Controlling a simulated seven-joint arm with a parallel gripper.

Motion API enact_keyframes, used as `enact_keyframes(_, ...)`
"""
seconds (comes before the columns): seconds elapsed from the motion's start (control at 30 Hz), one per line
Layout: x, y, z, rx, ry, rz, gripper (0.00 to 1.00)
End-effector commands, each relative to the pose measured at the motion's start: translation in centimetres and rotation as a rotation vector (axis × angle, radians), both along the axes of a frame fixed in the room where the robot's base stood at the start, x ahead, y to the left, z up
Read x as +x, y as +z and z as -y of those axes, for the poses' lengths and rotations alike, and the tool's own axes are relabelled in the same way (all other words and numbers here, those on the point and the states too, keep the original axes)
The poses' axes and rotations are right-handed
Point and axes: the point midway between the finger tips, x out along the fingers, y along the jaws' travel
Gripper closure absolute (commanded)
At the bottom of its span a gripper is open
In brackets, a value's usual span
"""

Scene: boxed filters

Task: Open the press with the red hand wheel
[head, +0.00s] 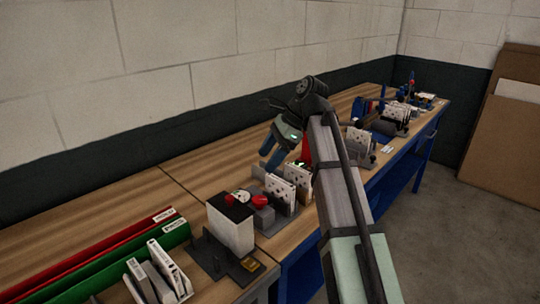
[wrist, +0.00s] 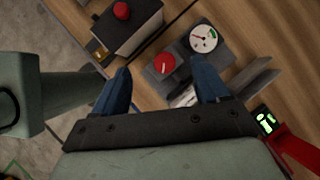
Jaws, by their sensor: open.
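A grey block with a red round knob (wrist: 164,65) and a white dial gauge (wrist: 203,38) lies below my gripper in the wrist view. The red knob also shows in the head view (head: 259,201), near the bench's front edge. It is the likeliest match for the red hand wheel, but I cannot tell whether the press is open or shut. My gripper (wrist: 163,80) is open and empty, its blue fingers to either side of the knob in the picture, apparently above it. In the head view my gripper (head: 271,152) hangs over the bench, behind the block.
A white box with a black top (head: 231,228) and a red button (wrist: 122,9) stands beside the block. White patterned cards (head: 280,190) stand in a rack close by. A red part with a green display (wrist: 265,120) is at the right.

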Motion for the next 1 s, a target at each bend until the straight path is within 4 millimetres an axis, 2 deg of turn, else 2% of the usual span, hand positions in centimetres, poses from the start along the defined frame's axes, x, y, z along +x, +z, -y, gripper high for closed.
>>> enact_keyframes(0.2,0.0,0.0,-0.1,0.000,0.001,0.000,0.26)
enact_keyframes(0.33,-0.4,0.0,-1.7,0.000,0.026,0.000,0.26)
enact_keyframes(0.47,-1.6,0.1,-5.4,-0.001,0.086,0.002,0.26)
enact_keyframes(0.6,-3.7,0.3,-10.3,0.000,0.168,0.006,0.26)
enact_keyframes(0.7,-5.2,0.4,-13.2,-0.003,0.219,0.009,0.26)
enact_keyframes(0.8,-6.5,0.2,-15.4,-0.032,0.251,0.018,0.26)
enact_keyframes(1.0,-8.3,-0.9,-18.1,-0.164,0.270,0.063,0.26)
